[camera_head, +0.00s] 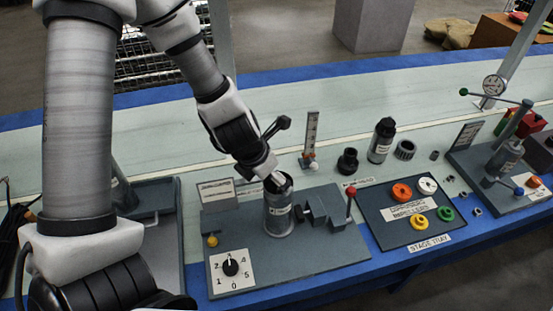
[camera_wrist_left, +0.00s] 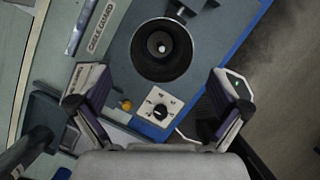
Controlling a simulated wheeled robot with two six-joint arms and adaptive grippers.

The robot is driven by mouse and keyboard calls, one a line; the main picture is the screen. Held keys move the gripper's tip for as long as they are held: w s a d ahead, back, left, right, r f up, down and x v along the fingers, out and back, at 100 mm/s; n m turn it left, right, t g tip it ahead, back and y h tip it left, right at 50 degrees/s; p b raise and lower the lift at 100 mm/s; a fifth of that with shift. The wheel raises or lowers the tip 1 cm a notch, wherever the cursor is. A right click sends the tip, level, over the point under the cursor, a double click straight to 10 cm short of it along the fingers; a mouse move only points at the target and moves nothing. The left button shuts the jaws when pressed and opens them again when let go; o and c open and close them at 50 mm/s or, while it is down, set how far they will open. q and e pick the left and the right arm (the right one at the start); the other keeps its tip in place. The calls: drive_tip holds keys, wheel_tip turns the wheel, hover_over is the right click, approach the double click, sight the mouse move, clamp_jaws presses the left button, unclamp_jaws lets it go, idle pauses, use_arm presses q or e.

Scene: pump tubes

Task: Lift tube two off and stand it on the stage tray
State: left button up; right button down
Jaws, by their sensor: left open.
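A grey metal tube (camera_head: 279,218) with a pale label stands upright on the dial fixture in the head view. Its round dark open top (camera_wrist_left: 161,48) shows in the left wrist view, with a small bright centre. Which tube number it bears I cannot read. My left gripper (camera_head: 271,181) is at the tube's top and partly hides its rim. In the left wrist view its two fingers (camera_wrist_left: 160,95) are wide apart, with the tube top beyond them. The dark stage tray (camera_head: 374,206) lies to the right and holds orange, white, green and yellow rings. My right gripper is not seen.
The fixture has a numbered dial (camera_head: 231,267), a yellow knob (camera_head: 212,241) and a red-topped lever (camera_head: 350,191). A black-capped bottle (camera_head: 381,141) and dark collars stand behind the tray. A gauge stand (camera_head: 493,86) and another fixture are at the right. The tray's left part is bare.

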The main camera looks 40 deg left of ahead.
sight(278, 205)
use_arm(q)
drive_tip(key=b+x, duration=0.4)
drive_tip(key=x, duration=0.2)
drive_tip(key=shift+w+d+f, duration=0.1)
drive_tip(key=shift+w+f, duration=0.15)
drive_tip(key=shift+f, duration=0.1)
drive_tip(key=shift+d, duration=0.1)
drive_tip(key=c, duration=1.5)
drive_tip(key=o, duration=0.7)
drive_tip(key=c, duration=0.6)
drive_tip(key=shift+o, duration=0.2)
